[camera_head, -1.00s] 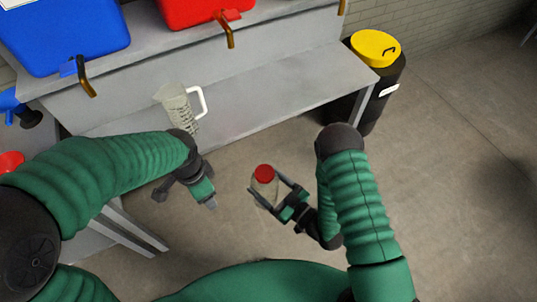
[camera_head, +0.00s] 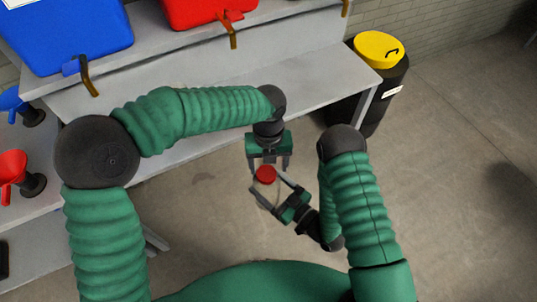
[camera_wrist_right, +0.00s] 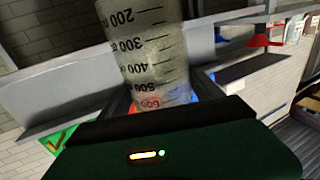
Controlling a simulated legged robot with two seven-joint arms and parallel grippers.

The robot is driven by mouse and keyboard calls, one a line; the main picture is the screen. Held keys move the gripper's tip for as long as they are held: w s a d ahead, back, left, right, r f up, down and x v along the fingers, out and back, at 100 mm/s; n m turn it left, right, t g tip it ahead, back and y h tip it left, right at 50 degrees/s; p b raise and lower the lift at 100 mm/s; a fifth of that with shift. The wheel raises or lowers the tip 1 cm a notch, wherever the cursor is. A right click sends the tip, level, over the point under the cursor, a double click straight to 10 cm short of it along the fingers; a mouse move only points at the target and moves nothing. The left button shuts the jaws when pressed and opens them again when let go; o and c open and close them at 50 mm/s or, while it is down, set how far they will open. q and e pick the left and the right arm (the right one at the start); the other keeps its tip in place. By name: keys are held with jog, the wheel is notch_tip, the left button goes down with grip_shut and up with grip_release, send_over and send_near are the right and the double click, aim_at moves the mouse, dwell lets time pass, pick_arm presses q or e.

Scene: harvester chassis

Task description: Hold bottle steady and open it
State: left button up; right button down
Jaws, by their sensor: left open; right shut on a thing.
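A clear bottle (camera_head: 266,196) with a red cap (camera_head: 265,174) stands roughly upright in my right gripper (camera_head: 267,187), which is shut around its body above the floor. In the right wrist view, a clear body with black measuring marks (camera_wrist_right: 148,50) rises between the fingers; it appears to be the bottle. My left gripper (camera_head: 268,165) is open, its fingers pointing down at the cap from the far side. I cannot tell if the fingers touch the cap.
A grey bench (camera_head: 320,85) runs behind, with a blue bin (camera_head: 70,35) and a red bin (camera_head: 195,12) on its upper shelf. A black barrel with a yellow lid (camera_head: 379,49) stands at its right end. Red (camera_head: 12,170) and blue (camera_head: 14,102) funnel-like things sit at left. The floor at right is clear.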

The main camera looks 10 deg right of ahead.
pick_arm(q)
notch_tip(320, 180, down, 2)
jog(key=shift+f, duration=0.1)
